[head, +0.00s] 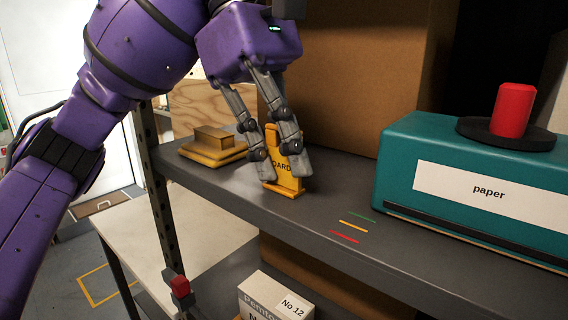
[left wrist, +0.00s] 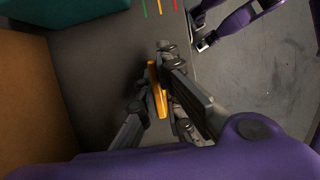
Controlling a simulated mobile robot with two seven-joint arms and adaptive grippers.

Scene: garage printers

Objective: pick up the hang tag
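A yellow-orange tag (head: 283,165) with dark lettering ending in "OARD" stands upright on the grey shelf, partly hidden by my fingers; I take it to be the hang tag. In the left wrist view the tag (left wrist: 157,90) shows as a thin orange edge. My left gripper (head: 283,178) points down at it, with its fingers apart and the tag between them. In the left wrist view one finger lies close along the tag's right side; contact is unclear. My right gripper (left wrist: 203,42) shows small at the upper right of that view, off the shelf.
A yellow block on a base (head: 213,143) sits left of the tag. A large cardboard box (head: 350,75) stands behind. A teal box labelled "paper" (head: 400,160) with a red knob (head: 515,110) is at right. Coloured strips (head: 352,226) mark the shelf's front. A metal post (head: 158,205) stands at left.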

